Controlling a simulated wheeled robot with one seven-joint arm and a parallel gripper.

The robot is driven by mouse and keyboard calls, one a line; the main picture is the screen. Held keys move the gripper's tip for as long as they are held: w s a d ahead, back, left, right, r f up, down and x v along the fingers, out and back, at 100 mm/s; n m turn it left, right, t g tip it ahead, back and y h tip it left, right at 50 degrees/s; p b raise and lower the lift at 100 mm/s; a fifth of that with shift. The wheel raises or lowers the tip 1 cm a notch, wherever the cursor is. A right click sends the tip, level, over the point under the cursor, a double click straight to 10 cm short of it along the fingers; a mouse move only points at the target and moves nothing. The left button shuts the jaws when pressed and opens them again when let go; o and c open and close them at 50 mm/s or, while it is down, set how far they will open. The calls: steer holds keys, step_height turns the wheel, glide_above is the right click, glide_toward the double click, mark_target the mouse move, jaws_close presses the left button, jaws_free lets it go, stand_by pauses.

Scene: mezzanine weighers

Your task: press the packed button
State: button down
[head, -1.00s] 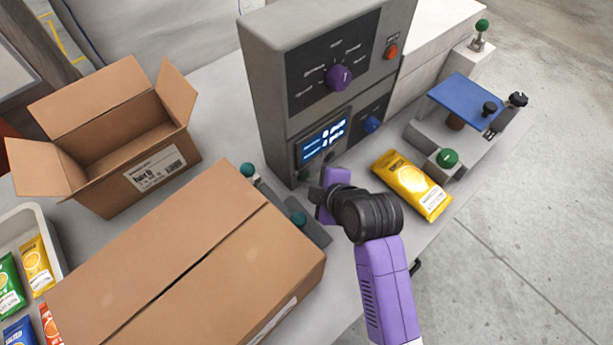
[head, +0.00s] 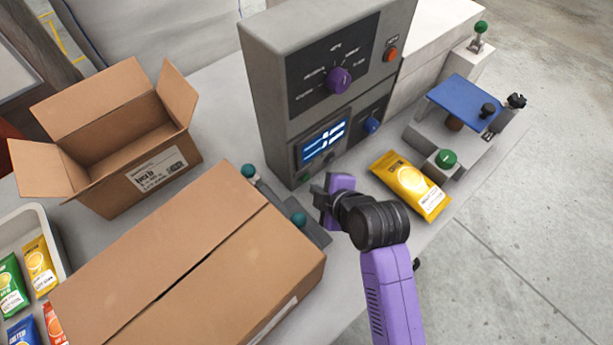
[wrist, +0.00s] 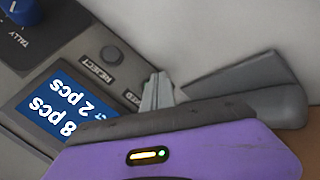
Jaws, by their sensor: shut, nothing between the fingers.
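The grey weigher cabinet (head: 262,95) has a lit blue screen (head: 324,140), with dark round buttons under it. In the wrist view the button beside the REJECT label (wrist: 112,55) is plain. A second label ending in "ED" (wrist: 132,97) is partly covered by my gripper (wrist: 158,92), and its button is hidden there. In the head view a dark button (head: 305,178) at the screen's lower left is close to my gripper (head: 319,192). My gripper is shut and empty, close in front of the panel. I cannot tell whether it touches the button.
A closed carton (head: 190,270) lies left of my arm, beside teal-topped posts (head: 299,220). An open box (head: 110,130) stands behind it. A yellow packet (head: 410,185) lies on the table to the right, near a green button (head: 446,158) and blue plate (head: 467,100).

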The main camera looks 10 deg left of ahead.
steer(key=shift+s+d+p, duration=0.4)
steer(key=shift+s+d, duration=0.4)
steer(key=shift+d, duration=0.2)
steer(key=shift+s+d+p, duration=0.4)
steer(key=shift+s+d, duration=0.35)
steer(key=shift+d, duration=0.2)
steer(key=shift+w+r+m+t, duration=0.2)
steer(key=shift+w+m+t, duration=0.1)
steer(key=shift+m, duration=0.2)
steer(key=w+r+m+t, duration=0.3)
steer(key=r+m, duration=0.1)
steer(key=r, duration=0.1)
steer(key=s+d+r+m+t, duration=0.35)
steer(key=s+d+m, duration=0.2)
steer(key=d, duration=0.25)
steer(key=s+d+r+m+h+b, duration=0.1)
steer(key=s+d+m+h, duration=0.2)
steer(key=s, duration=1.1)
steer(key=s+d+r+m+h+b, duration=0.2)
steer(key=s+d+m, duration=0.5)
steer(key=s+d, duration=0.3)
steer(key=s+t, duration=0.1)
steer(key=s, duration=0.3)
steer(key=shift+h, duration=0.4)
